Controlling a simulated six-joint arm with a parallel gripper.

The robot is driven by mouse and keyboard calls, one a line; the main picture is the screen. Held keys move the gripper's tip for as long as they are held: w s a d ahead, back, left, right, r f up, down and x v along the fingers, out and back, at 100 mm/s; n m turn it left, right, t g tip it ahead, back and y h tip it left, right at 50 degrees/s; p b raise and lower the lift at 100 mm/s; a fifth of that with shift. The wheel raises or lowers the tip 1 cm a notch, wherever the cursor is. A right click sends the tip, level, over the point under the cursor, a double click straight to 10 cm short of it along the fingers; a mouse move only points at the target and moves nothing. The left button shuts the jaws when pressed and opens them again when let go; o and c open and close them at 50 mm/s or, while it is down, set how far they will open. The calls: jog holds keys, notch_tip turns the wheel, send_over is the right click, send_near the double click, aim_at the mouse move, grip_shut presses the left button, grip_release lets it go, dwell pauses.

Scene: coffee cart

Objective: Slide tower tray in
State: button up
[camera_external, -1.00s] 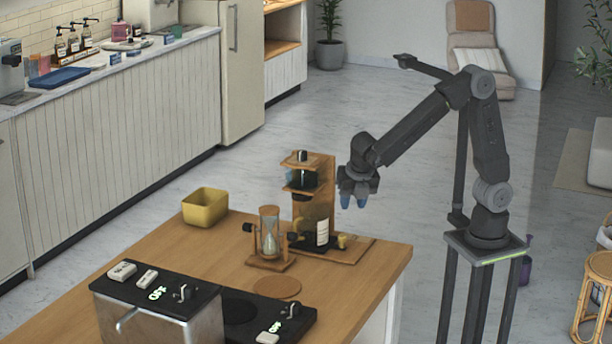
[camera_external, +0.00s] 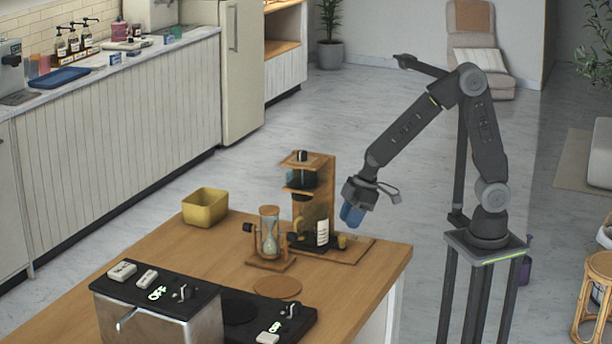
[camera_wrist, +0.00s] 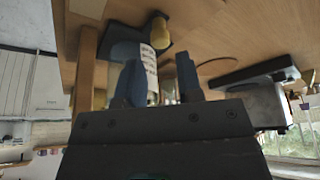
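The wooden tower (camera_external: 325,173) stands upright near the back right edge of the table. Its upper wooden shelf (camera_external: 300,159) has a small dark knob on top, and a dark vessel (camera_external: 300,179) sits below it; I cannot tell which part is the tray.
An hourglass-shaped glass in a wooden stand (camera_external: 269,235) is left of the tower. A yellow bin (camera_external: 205,207) sits at the table's far left edge. A round wooden disc (camera_external: 277,286) lies in front, near the dark-topped machine (camera_external: 165,293). The table (camera_external: 350,278) is bare at the right front.

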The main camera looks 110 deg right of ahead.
aim_at(342, 235)
jog(key=x, duration=0.6)
grip_shut()
dwell(0.4)
